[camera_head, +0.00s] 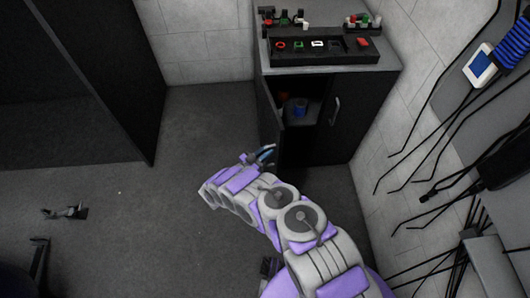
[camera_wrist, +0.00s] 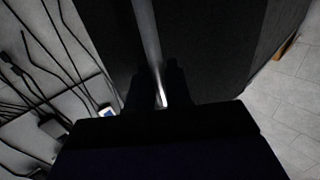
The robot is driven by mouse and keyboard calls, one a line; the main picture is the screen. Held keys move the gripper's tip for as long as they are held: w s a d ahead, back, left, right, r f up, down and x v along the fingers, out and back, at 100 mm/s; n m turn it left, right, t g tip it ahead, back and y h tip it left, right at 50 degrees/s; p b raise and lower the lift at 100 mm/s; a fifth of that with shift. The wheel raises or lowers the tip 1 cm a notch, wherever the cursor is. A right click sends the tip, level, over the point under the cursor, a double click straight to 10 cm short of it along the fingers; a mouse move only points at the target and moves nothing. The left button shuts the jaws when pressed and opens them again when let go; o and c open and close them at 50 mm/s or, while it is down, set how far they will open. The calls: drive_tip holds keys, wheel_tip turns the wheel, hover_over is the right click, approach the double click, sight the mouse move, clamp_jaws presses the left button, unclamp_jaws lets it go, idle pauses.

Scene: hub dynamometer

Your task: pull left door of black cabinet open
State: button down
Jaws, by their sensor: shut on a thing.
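The black cabinet (camera_head: 345,125) stands against the back wall in the head view. Its left door (camera_head: 268,110) is swung partly open toward the room, seen nearly edge-on, and the dark inside shows. Its right door is closed and carries a light metal handle (camera_head: 335,110). My gripper (camera_head: 264,155) is at the left door's outer side, low in the head view. In the wrist view, the left door's metal handle (camera_wrist: 148,38) runs down between my dark fingers (camera_wrist: 157,95), which are shut on it. The exact finger contact is dark.
A blue item (camera_head: 299,107) stands inside the cabinet. A black tray (camera_head: 322,50) with coloured items lies on the grey top. Black cables (camera_head: 440,120) hang on the right wall.

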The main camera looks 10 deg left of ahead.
drive_tip(key=c, duration=1.2)
unclamp_jaws()
drive_tip(key=shift+w+d+r, duration=0.1)
drive_tip(key=shift+w, duration=0.2)
drive_tip(key=shift+c, duration=0.2)
drive_tip(key=b+v, duration=0.2)
drive_tip(key=v, duration=1.5)
drive_tip(key=shift+s, duration=0.2)
